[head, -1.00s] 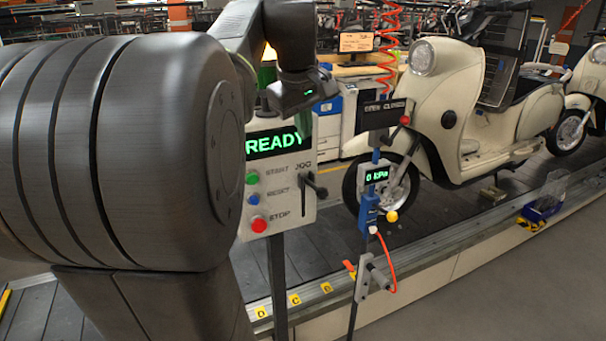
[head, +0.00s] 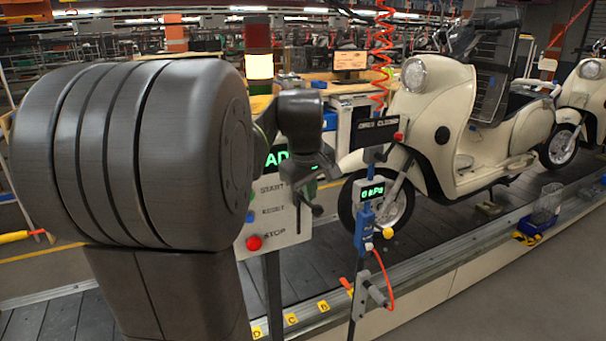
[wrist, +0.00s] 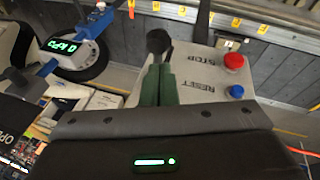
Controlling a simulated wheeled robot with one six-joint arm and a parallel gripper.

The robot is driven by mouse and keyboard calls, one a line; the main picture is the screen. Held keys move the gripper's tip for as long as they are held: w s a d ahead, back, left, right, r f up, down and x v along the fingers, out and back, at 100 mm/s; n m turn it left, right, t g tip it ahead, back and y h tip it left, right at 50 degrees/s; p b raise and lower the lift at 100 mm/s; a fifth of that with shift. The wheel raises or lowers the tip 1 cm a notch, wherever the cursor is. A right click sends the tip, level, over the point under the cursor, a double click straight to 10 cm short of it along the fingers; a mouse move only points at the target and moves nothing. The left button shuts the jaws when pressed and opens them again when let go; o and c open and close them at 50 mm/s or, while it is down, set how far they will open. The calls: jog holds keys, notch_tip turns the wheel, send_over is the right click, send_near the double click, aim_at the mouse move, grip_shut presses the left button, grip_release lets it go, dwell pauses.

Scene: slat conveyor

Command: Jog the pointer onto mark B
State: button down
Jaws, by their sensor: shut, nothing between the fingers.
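The grey control panel (head: 285,222) stands on a post, with its green display (head: 277,158) partly hidden by my arm. Its dark jog lever (head: 316,209) sticks out at the right; its black knob (wrist: 158,41) is just beyond my fingertips in the wrist view. My gripper (wrist: 157,72) is shut and empty, its green fingers together beside the panel face; whether they touch the lever is unclear. Yellow marks B (head: 323,306), C (head: 291,319) and D (head: 257,331) line the conveyor edge.
The red STOP button (wrist: 234,62) and blue RESET button (wrist: 237,91) are near my fingers. A stand with a 0 kPa gauge (head: 372,191) and red hose is right of the panel. A cream scooter (head: 450,110) stands on the slat conveyor (head: 60,318).

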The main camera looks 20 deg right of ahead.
jog(key=shift+s+d+f, duration=0.15)
jog(key=shift+f, duration=0.25)
